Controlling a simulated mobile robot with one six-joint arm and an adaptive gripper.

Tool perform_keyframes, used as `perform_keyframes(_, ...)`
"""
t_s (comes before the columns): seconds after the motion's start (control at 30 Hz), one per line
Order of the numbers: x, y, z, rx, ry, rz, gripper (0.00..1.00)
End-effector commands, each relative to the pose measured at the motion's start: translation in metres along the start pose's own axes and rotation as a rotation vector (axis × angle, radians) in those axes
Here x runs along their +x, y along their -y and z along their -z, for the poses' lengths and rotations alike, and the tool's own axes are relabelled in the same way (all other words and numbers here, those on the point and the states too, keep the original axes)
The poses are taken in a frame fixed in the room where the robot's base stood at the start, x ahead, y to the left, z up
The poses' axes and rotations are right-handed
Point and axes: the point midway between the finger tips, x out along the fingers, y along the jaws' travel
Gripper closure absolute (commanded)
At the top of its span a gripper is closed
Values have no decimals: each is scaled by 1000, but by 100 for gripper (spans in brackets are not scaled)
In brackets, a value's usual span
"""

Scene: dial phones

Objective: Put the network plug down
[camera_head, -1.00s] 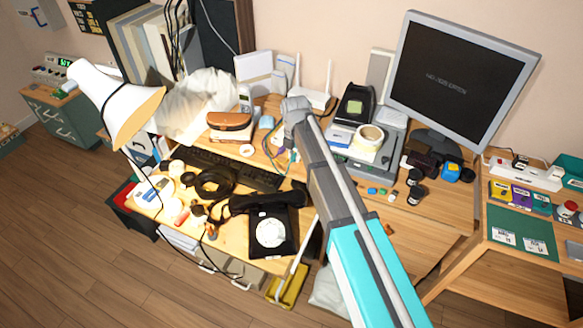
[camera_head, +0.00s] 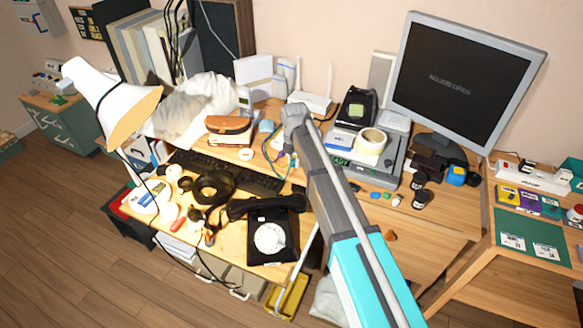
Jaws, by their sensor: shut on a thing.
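My gripper (camera_head: 290,158) hangs at the end of my arm over the desk, just right of the keyboard and behind the black dial phone. It is small in the picture and partly covered by my own wrist. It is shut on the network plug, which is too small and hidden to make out. Thin coloured cables (camera_head: 270,141) loop on the desk just left of my gripper. I cannot tell whether the plug touches the desk top.
The black dial phone (camera_head: 270,238) stands in front, the keyboard (camera_head: 228,171) to the left. A white router (camera_head: 312,101) stands behind. A grey device with a tape roll (camera_head: 371,142) is to the right. Small coloured pieces (camera_head: 376,195) lie on otherwise bare wood right of my arm.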

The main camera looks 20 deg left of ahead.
Motion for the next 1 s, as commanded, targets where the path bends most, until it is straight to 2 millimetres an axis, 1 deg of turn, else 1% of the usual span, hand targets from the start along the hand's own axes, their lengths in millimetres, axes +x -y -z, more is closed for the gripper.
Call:
perform_keyframes(0.2, 15, -6, -8, 0, 0, 0, 100)
perform_keyframes(0.5, 38, -4, -6, 1, 0, 0, 100)
perform_keyframes(1.0, 40, -4, -6, 1, 0, 0, 100)
